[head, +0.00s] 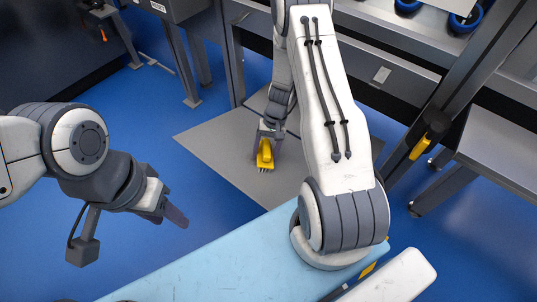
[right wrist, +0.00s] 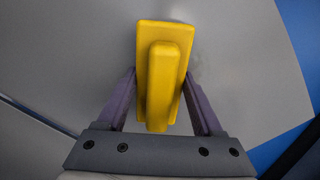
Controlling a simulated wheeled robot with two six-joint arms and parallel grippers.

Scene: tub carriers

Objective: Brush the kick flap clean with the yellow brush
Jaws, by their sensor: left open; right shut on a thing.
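The yellow brush (head: 265,158) is in my right gripper (head: 268,138), which is shut on its handle. The brush is over a flat grey panel (head: 215,140) low down at the station, which looks like the kick flap. In the right wrist view the brush (right wrist: 164,60) sits between the two fingers (right wrist: 158,100), against the grey surface (right wrist: 245,85). A faint shading shows just right of the brush; I cannot tell whether it is dirt or shadow. Whether the bristles touch the panel is unclear. My left gripper (head: 172,212) is open and empty over the blue floor.
Dark metal posts and a shelf frame (head: 390,70) stand behind the panel. A grey bench (head: 490,145) is at the right. A yellow-handled item (head: 420,147) hangs on a post. Blue floor (head: 120,120) is clear at the left.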

